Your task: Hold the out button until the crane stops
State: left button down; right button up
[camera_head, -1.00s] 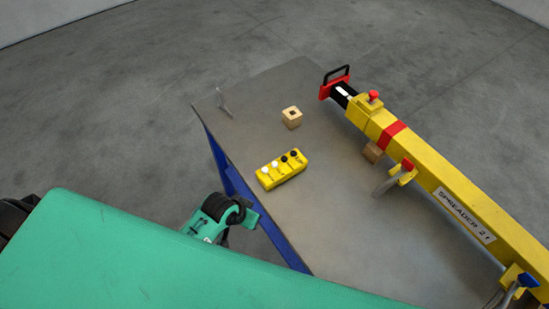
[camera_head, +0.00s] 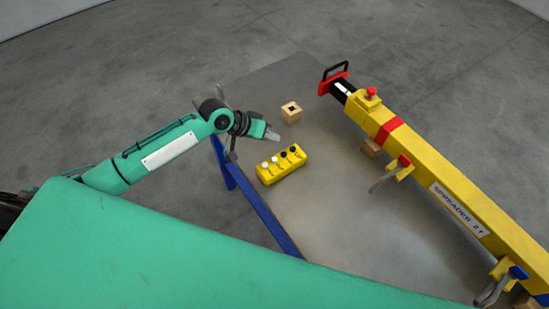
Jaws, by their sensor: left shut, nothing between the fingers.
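A yellow button box (camera_head: 283,169) lies on the grey table, with white buttons toward its left end and black buttons toward its right end. Which button is "out" is too small to read. My left gripper (camera_head: 273,136) is shut and empty, above and just behind the box, apart from the buttons as far as I can tell. The yellow spreader beam (camera_head: 425,165), with red and black parts at its far end, runs along the right side. My right gripper is not in view.
A small wooden block with a dark hole (camera_head: 291,113) stands behind the box. Another wooden block (camera_head: 371,147) sits under the beam. The grey table (camera_head: 320,215) is clear in front of the box. A blue table frame (camera_head: 262,205) edges its left side.

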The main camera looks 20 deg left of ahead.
pick_arm(q)
jog(key=shift+f, duration=0.1)
jog(key=b, duration=0.7)
send_over(274, 160)
jog(key=a, duration=0.1)
notch_tip(274, 160, down, 7)
jog(key=shift+s+r, duration=0.1)
jog(key=shift+s, duration=0.05)
jog(key=shift+f+b, duration=0.35)
jog(key=shift+f, duration=0.6)
dwell(0.3)
jog(key=shift+f, duration=0.15)
dwell(0.4)
jog(key=shift+f, duration=0.25)
